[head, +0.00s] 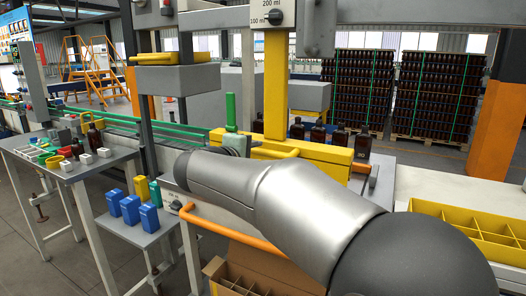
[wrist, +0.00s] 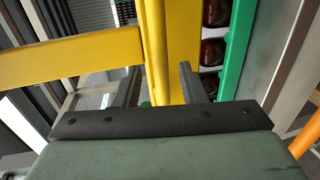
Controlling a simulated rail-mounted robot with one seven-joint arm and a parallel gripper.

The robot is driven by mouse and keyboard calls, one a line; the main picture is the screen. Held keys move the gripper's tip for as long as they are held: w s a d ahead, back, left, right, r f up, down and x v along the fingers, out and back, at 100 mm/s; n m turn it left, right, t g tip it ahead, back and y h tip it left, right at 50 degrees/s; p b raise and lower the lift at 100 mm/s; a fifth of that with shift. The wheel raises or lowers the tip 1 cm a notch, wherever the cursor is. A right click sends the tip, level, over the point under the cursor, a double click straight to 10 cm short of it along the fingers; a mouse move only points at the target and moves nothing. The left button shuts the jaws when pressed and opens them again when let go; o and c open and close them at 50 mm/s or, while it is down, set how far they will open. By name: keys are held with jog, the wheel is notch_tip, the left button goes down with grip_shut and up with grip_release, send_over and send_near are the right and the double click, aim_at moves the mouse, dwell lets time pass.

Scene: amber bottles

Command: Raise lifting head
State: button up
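In the head view my arm hides my gripper's fingers, near the block's left end. In the wrist view my gripper (wrist: 160,72) has its two dark fingers apart. A yellow upright bar (wrist: 158,40) shows between them. I cannot tell whether either finger touches it. Amber bottles (wrist: 212,48) show to the right of the fingers.
A green upright handle (head: 231,112) stands left of the yellow upright. Blue containers (head: 130,210) stand on a small side table at left. A yellow divided crate (head: 475,228) is at right, and an open cardboard box (head: 262,262) is below my arm.

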aim_at(262, 152)
jog(key=x, duration=0.5)
grip_shut()
jog(key=shift+d+r, duration=0.1)
